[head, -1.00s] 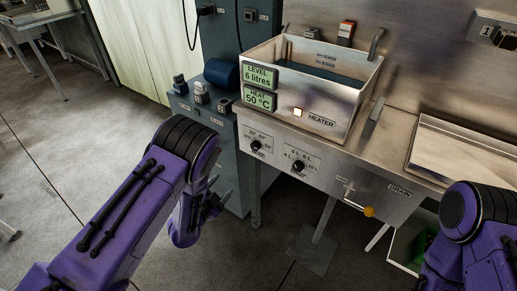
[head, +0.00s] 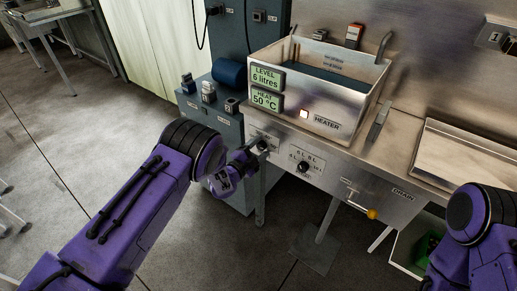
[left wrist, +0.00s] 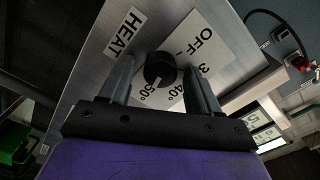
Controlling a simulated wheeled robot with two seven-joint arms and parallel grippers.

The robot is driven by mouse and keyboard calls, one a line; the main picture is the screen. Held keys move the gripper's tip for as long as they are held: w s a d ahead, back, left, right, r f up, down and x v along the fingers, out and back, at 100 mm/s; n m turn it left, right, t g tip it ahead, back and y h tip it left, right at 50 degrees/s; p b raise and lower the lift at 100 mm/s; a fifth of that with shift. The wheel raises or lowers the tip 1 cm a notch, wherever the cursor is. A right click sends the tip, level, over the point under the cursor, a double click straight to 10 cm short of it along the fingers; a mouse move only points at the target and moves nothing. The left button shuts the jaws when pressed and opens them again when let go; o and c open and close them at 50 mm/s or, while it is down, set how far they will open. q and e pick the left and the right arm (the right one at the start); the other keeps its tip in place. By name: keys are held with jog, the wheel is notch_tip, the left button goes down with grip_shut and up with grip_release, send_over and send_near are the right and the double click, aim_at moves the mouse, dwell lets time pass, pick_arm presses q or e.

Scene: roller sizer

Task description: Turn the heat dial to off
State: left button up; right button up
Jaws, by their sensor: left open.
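The heat dial (left wrist: 160,69) is a round black knob on a steel panel, beside a white scale plate (left wrist: 203,45) marked OFF, 30°, 40° and 50°. Its white pointer mark appears to face 50°. My left gripper (head: 255,152) is open at the panel front. In the left wrist view its two fingers (left wrist: 157,78) stand on either side of the dial; I cannot tell whether they touch it. In the head view the gripper partly covers the dial and its plate. The heat display (head: 266,100) reads 50 °C. My right gripper is out of view.
The water-level dial (head: 304,166) is to the right on the same panel. A drain lever with an orange knob (head: 372,214) sticks out further right. The heater tank (head: 340,128) stands above, its square lamp (head: 304,115) lit. Blue cabinet (head: 215,130) is close behind my left gripper.

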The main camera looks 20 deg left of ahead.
pick_arm(q)
jog(key=c, duration=1.1)
jog(key=shift+o, duration=0.2)
